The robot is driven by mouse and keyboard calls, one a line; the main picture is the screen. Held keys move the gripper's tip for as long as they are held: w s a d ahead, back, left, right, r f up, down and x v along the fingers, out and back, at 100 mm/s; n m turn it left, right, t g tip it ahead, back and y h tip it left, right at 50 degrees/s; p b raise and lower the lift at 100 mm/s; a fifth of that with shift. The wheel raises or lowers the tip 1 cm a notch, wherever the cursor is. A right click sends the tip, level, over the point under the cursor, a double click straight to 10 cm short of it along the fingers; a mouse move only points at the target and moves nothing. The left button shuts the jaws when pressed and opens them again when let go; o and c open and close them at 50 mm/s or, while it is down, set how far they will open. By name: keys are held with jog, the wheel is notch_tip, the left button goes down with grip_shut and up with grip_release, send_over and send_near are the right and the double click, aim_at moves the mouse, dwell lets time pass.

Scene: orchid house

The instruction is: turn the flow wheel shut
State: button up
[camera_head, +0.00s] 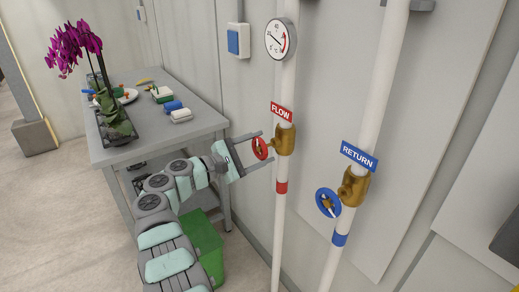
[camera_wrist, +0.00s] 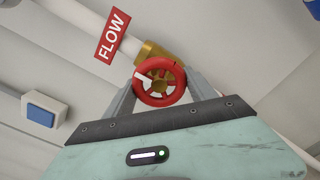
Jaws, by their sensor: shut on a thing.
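The red flow wheel (camera_head: 260,148) sits on a brass valve (camera_head: 285,139) on the left white pipe, under a red FLOW label (camera_head: 282,111). My gripper (camera_head: 257,148) reaches it from the left, one finger on either side of the wheel, and is shut on it. In the wrist view the red wheel (camera_wrist: 160,82) lies between the two grey fingers, with the brass valve body (camera_wrist: 151,51) behind it. The fingertips are partly hidden behind the wheel there. The FLOW label also shows in the wrist view (camera_wrist: 112,34).
A blue return wheel (camera_head: 328,203) on a brass valve (camera_head: 353,186) is on the right pipe. A gauge (camera_head: 281,39) and a blue switch (camera_head: 238,40) are above. A grey table (camera_head: 196,108) with an orchid (camera_head: 76,45) stands left, a green bin (camera_head: 207,240) below.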

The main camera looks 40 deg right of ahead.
dwell(0.5)
jog(key=o, duration=1.4)
jog(key=a+p, duration=0.3)
jog(key=a, duration=0.7)
jog(key=shift+w+a, duration=0.4)
jog(key=shift+w, duration=0.05)
